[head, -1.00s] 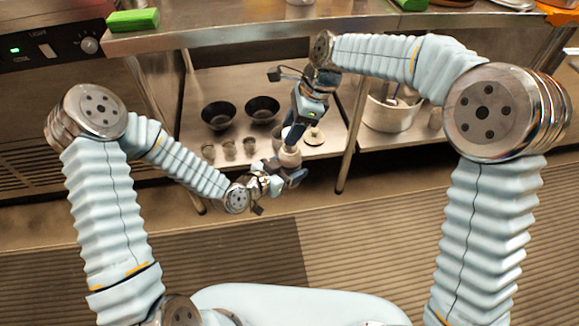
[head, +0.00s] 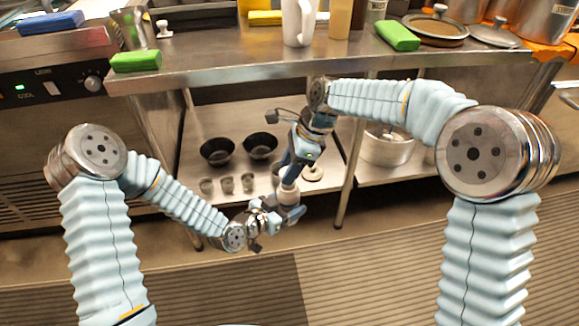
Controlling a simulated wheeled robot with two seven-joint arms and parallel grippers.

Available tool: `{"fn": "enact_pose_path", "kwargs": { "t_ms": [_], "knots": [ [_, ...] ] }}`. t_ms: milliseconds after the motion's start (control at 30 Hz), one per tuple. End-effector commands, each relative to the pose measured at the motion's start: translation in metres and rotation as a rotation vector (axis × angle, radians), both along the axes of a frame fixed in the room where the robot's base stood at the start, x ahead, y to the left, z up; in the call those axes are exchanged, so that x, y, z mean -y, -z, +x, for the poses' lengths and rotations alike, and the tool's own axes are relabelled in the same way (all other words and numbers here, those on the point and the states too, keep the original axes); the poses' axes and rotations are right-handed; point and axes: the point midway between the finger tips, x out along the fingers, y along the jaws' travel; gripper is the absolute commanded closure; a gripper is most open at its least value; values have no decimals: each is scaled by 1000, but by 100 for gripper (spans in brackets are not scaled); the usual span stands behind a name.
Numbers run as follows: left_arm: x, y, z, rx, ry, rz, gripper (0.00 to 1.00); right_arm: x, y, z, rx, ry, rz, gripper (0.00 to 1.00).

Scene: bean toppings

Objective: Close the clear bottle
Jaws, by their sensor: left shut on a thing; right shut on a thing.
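A small pale bottle (head: 288,195) is held in the air between my two grippers, in front of the lower shelf. My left gripper (head: 287,213) is shut on the bottle's lower part from the left and below. My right gripper (head: 286,180) comes down from above and is shut at the bottle's top, with its fingers touching or very close to it. The piece between the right fingers is mostly hidden, probably the lid; I cannot tell whether it is seated on the bottle.
Two black bowls (head: 218,151), several small cups (head: 227,184) and a round lid-like item (head: 312,173) are on the lower shelf. A steel pot (head: 384,148) stands right of the table leg (head: 346,186). The counter (head: 270,66) above holds a white pitcher (head: 299,22) and a green sponge (head: 397,35).

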Motion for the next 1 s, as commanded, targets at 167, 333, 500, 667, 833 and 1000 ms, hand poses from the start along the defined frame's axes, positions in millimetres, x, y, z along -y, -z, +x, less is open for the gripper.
{"fn": "enact_pose_path", "kwargs": {
  "t_ms": [167,333,500,667,833,1000],
  "knots": [
    [0,-1,0,2,0,-1,94,0,11,0,-3,1,-2,83],
    [0,-1,0,2,0,-1,94,0,14,0,-1,1,0,83],
    [0,-1,0,2,0,-1,94,0,14,0,-1,1,0,83],
    [0,-1,0,2,0,-1,94,0,14,0,-1,1,0,83],
    [0,-1,0,2,0,-1,94,0,15,0,-1,1,0,83],
    [0,-1,0,2,0,-1,94,0,18,0,-2,0,0,83]
  ]
}}
